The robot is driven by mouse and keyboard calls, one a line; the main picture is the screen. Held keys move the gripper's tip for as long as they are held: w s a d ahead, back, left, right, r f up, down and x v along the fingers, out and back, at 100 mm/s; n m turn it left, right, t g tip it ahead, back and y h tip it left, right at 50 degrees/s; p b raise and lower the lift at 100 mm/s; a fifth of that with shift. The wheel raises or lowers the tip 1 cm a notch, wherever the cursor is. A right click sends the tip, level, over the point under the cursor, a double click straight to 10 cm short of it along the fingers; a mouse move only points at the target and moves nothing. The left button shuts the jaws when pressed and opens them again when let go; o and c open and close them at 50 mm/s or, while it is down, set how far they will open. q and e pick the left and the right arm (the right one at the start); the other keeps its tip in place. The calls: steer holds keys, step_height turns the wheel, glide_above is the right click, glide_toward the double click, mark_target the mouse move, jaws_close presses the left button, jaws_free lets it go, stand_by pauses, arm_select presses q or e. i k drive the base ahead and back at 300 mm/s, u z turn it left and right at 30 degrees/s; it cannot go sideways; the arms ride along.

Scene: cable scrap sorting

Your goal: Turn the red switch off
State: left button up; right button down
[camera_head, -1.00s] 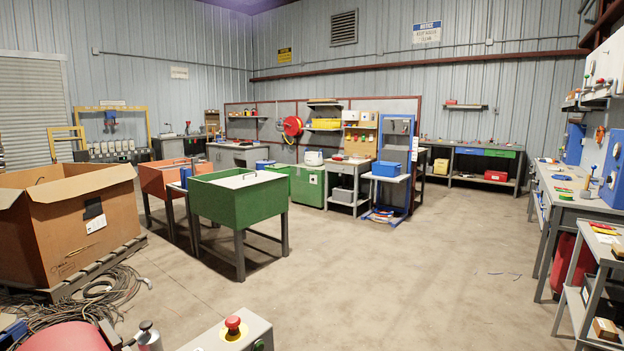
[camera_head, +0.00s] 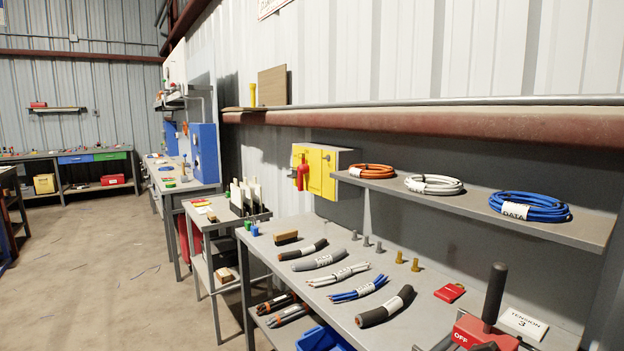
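A red switch handle (camera_head: 303,173) sticks out from the front of a yellow-faced box (camera_head: 321,170) on the wall, left of the cable shelf. The handle looks roughly upright, but its on or off setting is too small to read. A second red part, a red base (camera_head: 477,334) marked OFF with a black lever (camera_head: 495,297) standing up from it, sits at the bottom right on the bench. Neither of my grippers shows in the head view.
A grey bench (camera_head: 330,262) holds several cable pieces, bolts and a red tag (camera_head: 450,292). Above it, a shelf (camera_head: 560,228) carries orange, white and blue coils. A smaller cart (camera_head: 203,221) stands left of the bench. The floor (camera_head: 100,270) at left is mostly open.

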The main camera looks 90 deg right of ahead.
mark_target(303, 169)
steer(key=z, duration=2.45)
